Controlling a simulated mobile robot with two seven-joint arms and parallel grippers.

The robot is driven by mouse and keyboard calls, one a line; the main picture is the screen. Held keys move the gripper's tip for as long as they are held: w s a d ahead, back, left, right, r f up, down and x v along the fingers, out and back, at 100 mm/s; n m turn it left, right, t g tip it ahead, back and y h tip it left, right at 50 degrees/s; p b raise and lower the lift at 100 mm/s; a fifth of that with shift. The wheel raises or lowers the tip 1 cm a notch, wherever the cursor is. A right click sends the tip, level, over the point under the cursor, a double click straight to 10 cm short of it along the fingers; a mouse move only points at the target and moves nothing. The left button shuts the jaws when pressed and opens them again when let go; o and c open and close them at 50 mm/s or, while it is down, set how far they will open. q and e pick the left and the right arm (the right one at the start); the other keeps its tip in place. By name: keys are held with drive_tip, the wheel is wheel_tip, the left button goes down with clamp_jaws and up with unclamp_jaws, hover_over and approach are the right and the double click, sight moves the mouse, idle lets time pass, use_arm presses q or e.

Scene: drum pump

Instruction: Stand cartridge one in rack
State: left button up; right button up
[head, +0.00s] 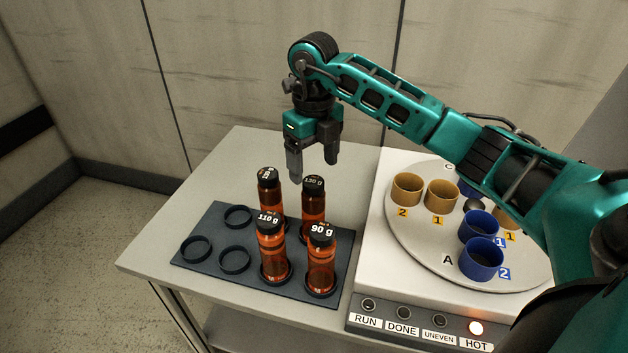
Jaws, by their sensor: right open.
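Several amber cartridges with black caps stand upright in the dark rack (215,278). The front ones are marked 110 g (272,247) and 90 g (320,262). Behind them stand one marked 130 g (312,209) and one at the back left (270,196) whose cap label I cannot read. I cannot tell which is cartridge one. My right gripper (312,168) is open and empty, fingers pointing down, above and behind the two rear cartridges. It appears to touch neither. My left gripper is not in view.
Three empty rings (234,260) are on the rack's left side. A white machine at right has a round turntable (410,233) with tan (407,189) and blue cups (482,259). Its HOT lamp (476,328) glows. The tabletop (240,165) behind the rack is clear.

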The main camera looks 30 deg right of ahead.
wheel_tip(320, 180, up, 4)
drive_tip(key=shift+r, duration=0.1)
idle(0.6)
